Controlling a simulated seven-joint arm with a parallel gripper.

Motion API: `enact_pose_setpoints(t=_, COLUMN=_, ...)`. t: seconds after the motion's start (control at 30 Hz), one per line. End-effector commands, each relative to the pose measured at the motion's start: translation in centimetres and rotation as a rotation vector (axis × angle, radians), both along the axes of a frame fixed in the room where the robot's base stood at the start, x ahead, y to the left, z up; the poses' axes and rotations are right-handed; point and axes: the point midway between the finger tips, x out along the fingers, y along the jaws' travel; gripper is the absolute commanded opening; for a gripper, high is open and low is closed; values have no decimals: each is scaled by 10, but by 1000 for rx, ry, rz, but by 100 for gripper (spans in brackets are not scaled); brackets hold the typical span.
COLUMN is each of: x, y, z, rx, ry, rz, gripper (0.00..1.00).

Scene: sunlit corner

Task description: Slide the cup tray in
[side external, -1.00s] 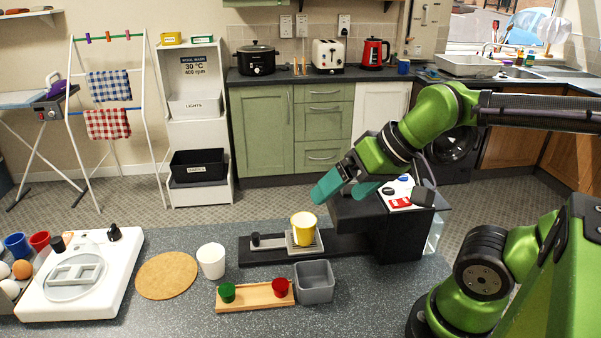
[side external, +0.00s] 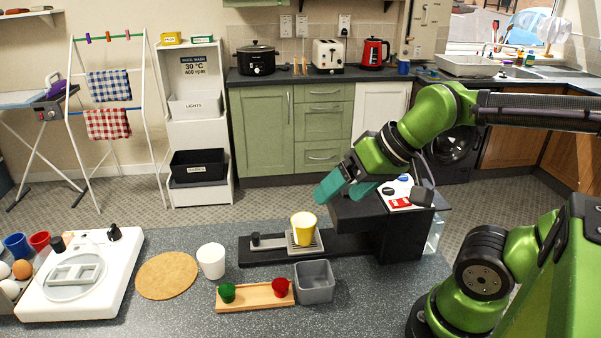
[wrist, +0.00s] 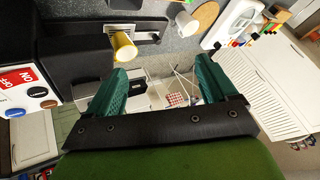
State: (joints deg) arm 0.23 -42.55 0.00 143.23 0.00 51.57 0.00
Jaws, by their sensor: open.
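The cup tray (side external: 272,248) is a grey sliding piece with a slotted grille on the black base of a coffee machine (side external: 395,228). It extends left of the machine's body and has a dark knob (side external: 255,239) at its left end. A yellow cup (side external: 303,228) stands upright on the grille. In the wrist view the cup (wrist: 123,48) is near the left finger, and part of the tray (wrist: 146,37) shows behind it. My gripper (side external: 336,195) has teal fingers, open and empty, above and right of the cup, beside the machine's top. Its fingers also show in the wrist view (wrist: 161,72).
A grey bin (side external: 314,283) and a wooden stand (side external: 252,297) with green and red cups are in front of the machine. A white cup (side external: 211,261), a cork mat (side external: 167,276) and a white appliance (side external: 82,275) are to the left. The machine's top carries a control panel (side external: 401,196).

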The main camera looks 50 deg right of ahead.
Motion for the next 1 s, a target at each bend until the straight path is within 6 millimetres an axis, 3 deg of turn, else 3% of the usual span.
enact_pose_setpoints(t=0.03, x=2, y=-1, z=-6, rx=-1, ry=25, rz=-4, gripper=77)
enact_pose_setpoints(t=0.23, x=31, y=-2, z=-31, rx=-42, ry=182, rz=-13, gripper=46)
enact_pose_setpoints(t=0.47, x=91, y=-1, z=-67, rx=21, ry=421, rz=-287, gripper=45)
enact_pose_setpoints(t=0.8, x=178, y=9, z=-144, rx=227, ry=662, rz=-1053, gripper=45)
enact_pose_setpoints(t=1.0, x=212, y=12, z=-165, rx=370, ry=654, rz=-1540, gripper=45)
